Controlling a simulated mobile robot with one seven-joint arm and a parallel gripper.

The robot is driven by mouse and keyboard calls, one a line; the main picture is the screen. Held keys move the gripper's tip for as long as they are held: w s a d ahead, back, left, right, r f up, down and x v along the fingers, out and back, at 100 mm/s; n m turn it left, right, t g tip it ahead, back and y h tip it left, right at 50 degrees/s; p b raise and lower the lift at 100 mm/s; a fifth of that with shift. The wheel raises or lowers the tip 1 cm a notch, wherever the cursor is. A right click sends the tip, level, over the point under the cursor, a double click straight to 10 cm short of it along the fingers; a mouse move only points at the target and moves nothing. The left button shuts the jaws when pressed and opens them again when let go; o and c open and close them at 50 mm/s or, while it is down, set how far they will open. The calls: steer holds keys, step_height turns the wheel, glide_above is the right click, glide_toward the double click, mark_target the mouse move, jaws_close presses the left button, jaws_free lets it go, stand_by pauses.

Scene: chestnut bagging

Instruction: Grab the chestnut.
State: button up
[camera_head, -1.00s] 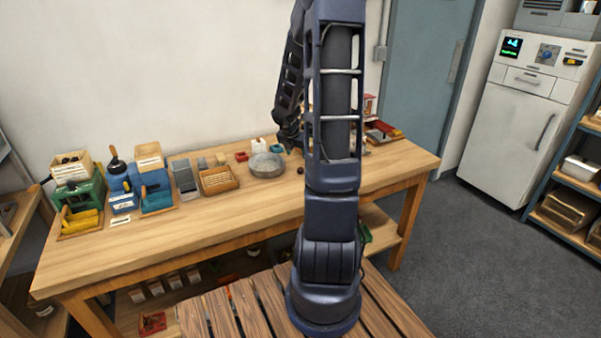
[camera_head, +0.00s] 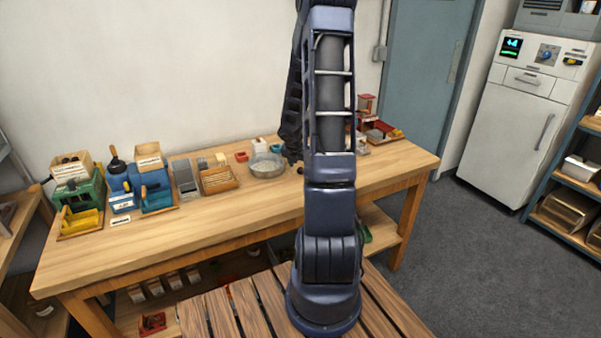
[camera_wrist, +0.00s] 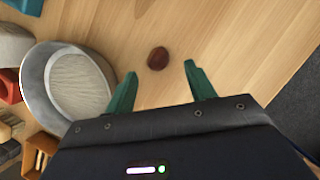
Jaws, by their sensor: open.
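The chestnut (camera_wrist: 157,58) is a small dark brown lump lying on the bare wooden tabletop in the wrist view. In the head view it shows as a small dark spot (camera_head: 300,170) on the table, close to the arm. My gripper (camera_wrist: 158,75) is open, with two green fingers apart and nothing between them. In the wrist picture the chestnut appears just beyond the fingertips, roughly centred in the gap. In the head view my arm hides part of the area around the gripper.
A round metal pan (camera_head: 266,165) stands on the wooden table (camera_head: 240,205), left of the chestnut. A wooden tray (camera_head: 219,180) and blue and green machines stand further left. Red items (camera_head: 380,130) stand at the right end. The table's front is clear.

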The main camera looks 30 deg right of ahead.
mark_target(300, 169)
steer(key=shift+x, duration=1.95)
steer(key=shift+w, duration=0.15)
steer(key=shift+c, duration=0.4)
steer(key=c, duration=1)
